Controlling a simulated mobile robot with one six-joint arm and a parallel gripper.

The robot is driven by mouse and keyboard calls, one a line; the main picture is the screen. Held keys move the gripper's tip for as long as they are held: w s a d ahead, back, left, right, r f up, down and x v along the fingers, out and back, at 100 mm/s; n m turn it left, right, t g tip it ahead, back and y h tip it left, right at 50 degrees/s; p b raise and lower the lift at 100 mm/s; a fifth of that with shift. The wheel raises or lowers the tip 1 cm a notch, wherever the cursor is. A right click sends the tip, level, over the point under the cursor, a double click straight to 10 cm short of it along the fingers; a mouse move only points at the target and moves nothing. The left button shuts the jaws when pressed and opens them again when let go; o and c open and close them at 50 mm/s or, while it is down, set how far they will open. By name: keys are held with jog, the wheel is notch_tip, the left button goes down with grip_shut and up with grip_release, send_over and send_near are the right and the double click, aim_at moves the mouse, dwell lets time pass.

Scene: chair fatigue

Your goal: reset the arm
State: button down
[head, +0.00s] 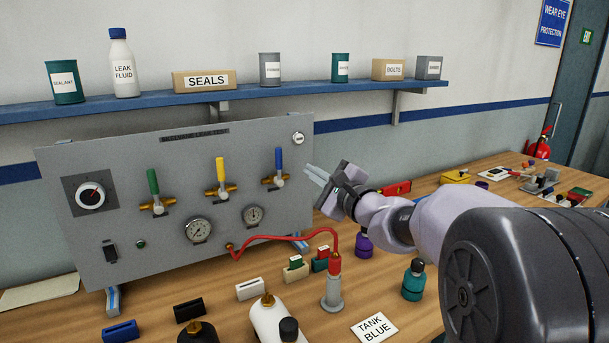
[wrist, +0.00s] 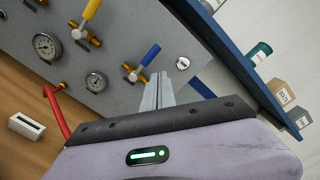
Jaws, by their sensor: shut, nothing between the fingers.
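My gripper (head: 316,176) is shut and empty, its fingertips close to the right edge of the grey panel, just right of the blue-handled valve (head: 279,167). In the wrist view my gripper (wrist: 157,85) points toward the panel near the blue-handled valve (wrist: 141,62); I cannot tell whether they touch. The arm reaches in from the right of the head view. The grey panel (head: 120,245) also carries a yellow-handled valve (head: 221,177), a green-handled valve (head: 154,190), two gauges and a dial. All three handles point upward.
A red hose (head: 285,237) runs from the panel to a grey cylinder with a red top (head: 333,285). Bottles, small blocks and a TANK BLUE card (head: 374,327) stand or lie on the wooden table. A blue shelf (head: 140,103) with containers hangs above the panel.

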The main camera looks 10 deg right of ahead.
jog(key=shift+s+d, duration=0.15)
